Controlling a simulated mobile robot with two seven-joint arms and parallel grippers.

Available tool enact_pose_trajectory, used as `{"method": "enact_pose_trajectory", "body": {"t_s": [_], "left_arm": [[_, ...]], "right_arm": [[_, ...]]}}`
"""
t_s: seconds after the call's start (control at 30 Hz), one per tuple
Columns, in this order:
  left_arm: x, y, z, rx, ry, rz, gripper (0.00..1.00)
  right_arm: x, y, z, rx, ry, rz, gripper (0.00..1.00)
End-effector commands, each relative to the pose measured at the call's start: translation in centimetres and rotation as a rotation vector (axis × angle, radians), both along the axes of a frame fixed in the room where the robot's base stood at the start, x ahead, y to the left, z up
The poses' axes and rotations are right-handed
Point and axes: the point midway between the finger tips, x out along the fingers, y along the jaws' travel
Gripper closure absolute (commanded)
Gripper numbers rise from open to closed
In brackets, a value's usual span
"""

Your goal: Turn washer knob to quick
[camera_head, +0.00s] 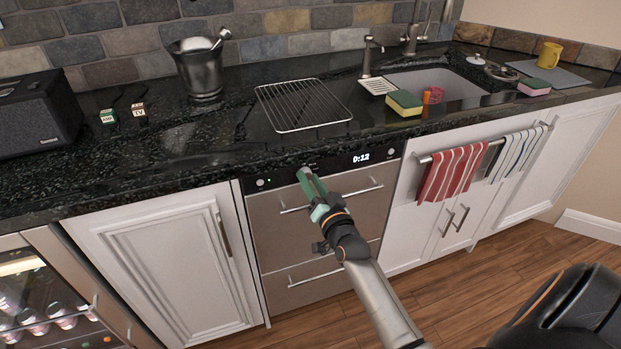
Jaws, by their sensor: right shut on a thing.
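The washer (330,222) is a built-in steel front with two drawer handles, under the black counter. Its dark control strip (335,166) shows 0:12 on a lit display (361,158). My right gripper (305,174) reaches up from the lower right, its green fingers at the strip left of the display. It is shut on the washer knob, which the fingers hide almost wholly. The knob's pointer and any setting labels cannot be read. Small round controls show at the strip's left and right ends. My left gripper is not in view.
The black counter edge (210,186) overhangs just above the strip. A wire rack (302,104) lies on the counter above. White cabinets stand on both sides, with towels (453,174) on a rail at right. The wooden floor in front is clear.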

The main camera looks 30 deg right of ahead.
Motion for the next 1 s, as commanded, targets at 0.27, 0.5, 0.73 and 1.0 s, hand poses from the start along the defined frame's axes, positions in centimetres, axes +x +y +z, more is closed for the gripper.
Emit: {"method": "enact_pose_trajectory", "body": {"t_s": [0.27,0.5,0.73,1.0], "left_arm": [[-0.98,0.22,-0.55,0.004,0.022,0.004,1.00],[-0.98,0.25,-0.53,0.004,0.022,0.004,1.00],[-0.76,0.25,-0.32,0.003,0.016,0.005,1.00],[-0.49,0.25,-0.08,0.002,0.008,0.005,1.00]], "right_arm": [[0.01,-0.02,0.05,0.036,-0.010,-0.001,1.00],[0.02,-0.02,0.05,0.036,-0.011,0.000,1.00],[0.03,-0.01,0.05,0.036,-0.011,0.000,0.45],[0.02,-0.02,0.03,0.035,-0.009,0.000,0.32]]}}
